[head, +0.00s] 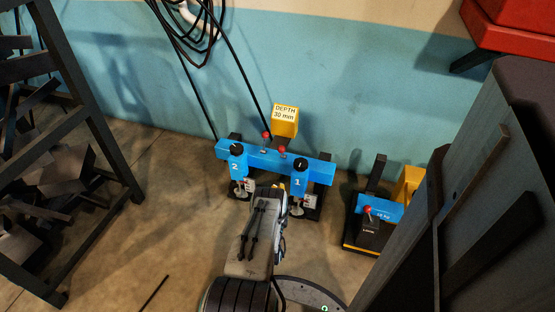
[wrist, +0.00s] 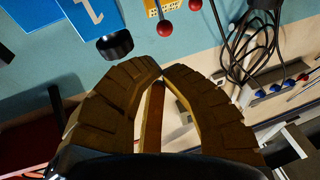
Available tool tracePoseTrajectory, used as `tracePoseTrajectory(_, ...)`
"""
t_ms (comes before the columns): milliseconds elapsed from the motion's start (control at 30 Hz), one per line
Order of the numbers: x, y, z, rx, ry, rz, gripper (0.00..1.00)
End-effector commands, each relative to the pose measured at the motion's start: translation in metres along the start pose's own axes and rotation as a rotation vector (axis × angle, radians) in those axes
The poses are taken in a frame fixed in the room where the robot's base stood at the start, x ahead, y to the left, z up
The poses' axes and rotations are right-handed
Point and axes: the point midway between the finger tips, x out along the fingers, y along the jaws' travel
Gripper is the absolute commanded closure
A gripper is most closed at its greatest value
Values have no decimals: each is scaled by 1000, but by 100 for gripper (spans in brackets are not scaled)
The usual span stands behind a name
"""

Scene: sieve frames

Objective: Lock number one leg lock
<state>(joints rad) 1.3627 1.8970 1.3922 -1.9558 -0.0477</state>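A blue frame (head: 268,162) stands by the wall, with legs marked 2 and 1. The number one leg (head: 299,181) is on the right and has a black knob (head: 301,164) at its top. The wrist view shows its blue panel with an upside-down 1 (wrist: 88,22) and a black knob (wrist: 115,45) close ahead, left of my fingertips. My gripper (wrist: 162,70) has its tips together, with nothing seen held. It is just left of and below the number one knob in the head view, apart from it. My arm hides part of the frame's lower middle.
Red ball levers (head: 282,149) and a yellow depth sign (head: 285,112) sit on the frame. A smaller blue and yellow unit (head: 381,208) stands right. A dark rack (head: 85,130) is left, a grey cabinet (head: 480,200) right. Floor at left centre is clear.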

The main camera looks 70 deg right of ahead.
Motion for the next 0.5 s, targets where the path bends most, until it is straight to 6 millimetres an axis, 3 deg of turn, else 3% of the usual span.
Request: tracePoseTrajectory(500, 7, 0, 3, 0, -1, 0, 100)
